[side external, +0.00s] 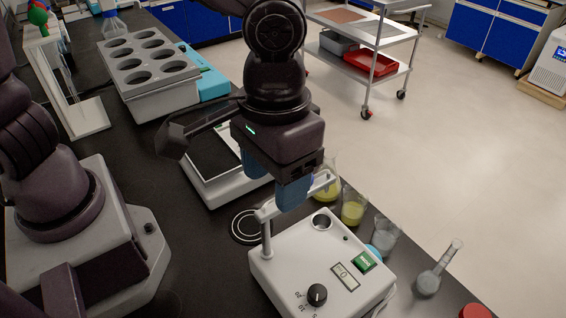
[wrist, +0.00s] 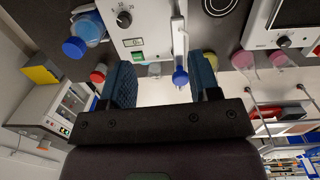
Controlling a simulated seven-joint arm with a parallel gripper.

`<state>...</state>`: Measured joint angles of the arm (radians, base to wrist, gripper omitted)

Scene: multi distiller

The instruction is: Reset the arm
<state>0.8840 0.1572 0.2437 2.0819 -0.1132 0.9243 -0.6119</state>
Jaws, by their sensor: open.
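My gripper (side external: 275,187) hangs over the black bench above the white instrument with a knob (side external: 318,270) and green switch. Its two blue fingers are apart and point down. In the wrist view the open fingers (wrist: 162,80) show with the instrument's white bar with a blue tip (wrist: 180,72) between them in the picture; I cannot tell its height relative to the fingers. I see nothing gripped. In the side view the bar (side external: 268,212) rises on a post beside and below the fingers, partly hidden by them.
A flask (side external: 327,187) and a beaker (side external: 353,208) with yellow liquid, a clear beaker (side external: 386,234) and another flask (side external: 436,272) line the bench's right edge. A white flat-plate device (side external: 232,190) stands behind the gripper. A grey rack with holes (side external: 155,92) is further back.

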